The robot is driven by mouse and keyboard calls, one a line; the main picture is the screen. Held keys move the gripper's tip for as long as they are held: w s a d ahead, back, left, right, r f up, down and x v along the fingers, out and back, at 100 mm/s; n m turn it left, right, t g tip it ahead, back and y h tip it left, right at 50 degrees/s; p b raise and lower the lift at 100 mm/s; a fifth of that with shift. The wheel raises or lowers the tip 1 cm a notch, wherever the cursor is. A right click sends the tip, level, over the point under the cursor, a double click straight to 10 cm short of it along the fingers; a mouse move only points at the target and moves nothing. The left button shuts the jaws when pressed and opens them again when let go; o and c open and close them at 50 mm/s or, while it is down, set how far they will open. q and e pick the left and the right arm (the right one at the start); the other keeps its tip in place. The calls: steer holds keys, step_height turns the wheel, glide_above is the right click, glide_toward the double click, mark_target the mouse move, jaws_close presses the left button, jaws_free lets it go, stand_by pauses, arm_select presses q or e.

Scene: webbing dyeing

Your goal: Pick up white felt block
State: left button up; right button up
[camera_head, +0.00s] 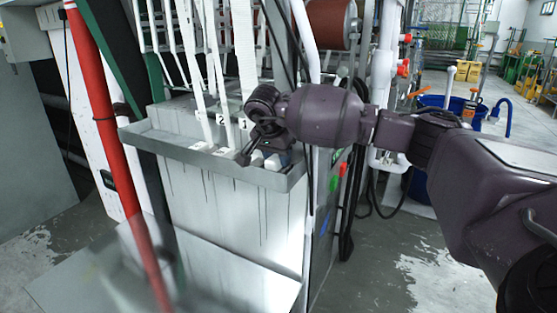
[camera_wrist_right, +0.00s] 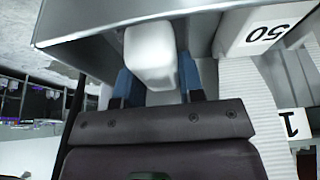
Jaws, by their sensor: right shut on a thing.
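The white felt block (camera_wrist_right: 150,55) is a small rounded white block between the two blue fingers of my right gripper (camera_wrist_right: 156,80) in the right wrist view. In the head view, my right gripper (camera_head: 270,153) reaches down from the right to the front ledge of the grey machine (camera_head: 228,222). The gripper is shut on the block, close to the ledge's metal wall. Small white pieces show by the fingers in the head view, partly hidden by the gripper. I cannot tell there whether the block touches the ledge. My left gripper is not in view.
White webbing straps (camera_head: 245,55) run down to numbered white blocks beside the gripper. A red pole (camera_head: 106,135) stands at left; a blue tub (camera_head: 455,108) stands behind my right arm.

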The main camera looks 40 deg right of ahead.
mark_target(276, 157)
steer(key=v, duration=0.2)
steer(key=d+v, duration=0.1)
steer(key=v, duration=0.1)
steer(key=p+v, duration=0.1)
steer(key=v, duration=0.2)
steer(key=shift+w+d+r, duration=0.2)
steer(key=shift+w+r, duration=0.1)
steer(key=s+a+p, duration=0.1)
steer(key=s+a, duration=0.2)
steer(key=a, duration=0.5)
steer(key=s+a+p, duration=0.1)
steer(key=s+a, duration=0.3)
steer(key=a, duration=0.5)
steer(key=shift+a+f, duration=0.15)
steer(key=shift+f, duration=0.1)
steer(key=shift+s, duration=0.1)
